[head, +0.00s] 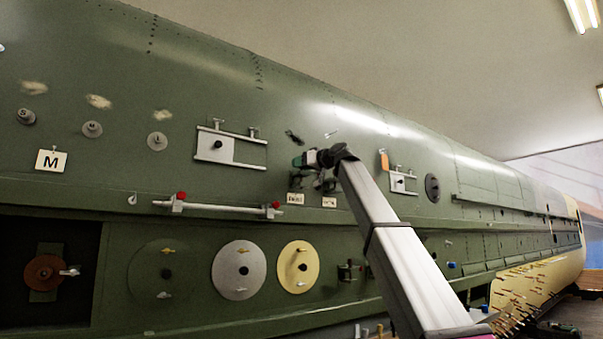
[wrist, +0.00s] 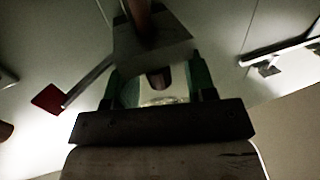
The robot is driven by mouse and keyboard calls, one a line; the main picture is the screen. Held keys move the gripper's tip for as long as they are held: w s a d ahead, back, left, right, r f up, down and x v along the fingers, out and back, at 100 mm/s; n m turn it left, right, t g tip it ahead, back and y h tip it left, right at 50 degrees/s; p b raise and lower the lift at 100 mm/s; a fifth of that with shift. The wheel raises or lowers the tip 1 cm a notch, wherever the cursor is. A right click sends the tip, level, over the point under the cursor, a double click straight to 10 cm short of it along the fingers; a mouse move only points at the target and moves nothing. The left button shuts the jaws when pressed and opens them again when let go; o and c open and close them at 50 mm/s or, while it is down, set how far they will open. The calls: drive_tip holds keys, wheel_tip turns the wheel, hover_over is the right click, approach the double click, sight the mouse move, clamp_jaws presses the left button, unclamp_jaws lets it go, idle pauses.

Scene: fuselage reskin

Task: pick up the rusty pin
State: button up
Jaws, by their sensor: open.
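My gripper (head: 316,165) is at the green fuselage side in the head view, above two small white labels. In the wrist view its two green fingers (wrist: 162,82) are apart. A brown, rust-coloured rod (wrist: 138,14), which looks like the rusty pin, passes through a square pale plate (wrist: 150,45). The rod's lower end shows in the gap between the fingers. I cannot tell whether the fingers touch it. The plate hides part of the rod and fingers. In the head view I cannot make out the pin, as my gripper covers that spot.
A red square tag on a rod (wrist: 48,98) is left of the fingers in the wrist view. A pale bar fitting (wrist: 280,52) is at right. In the head view, an orange tag (head: 385,160), a bracket frame (head: 230,147) and a red-ended rail (head: 222,208) stand out from the skin nearby.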

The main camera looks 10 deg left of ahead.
drive_tip(key=shift+a, duration=0.1)
clamp_jaws()
drive_tip(key=shift+r, duration=0.15)
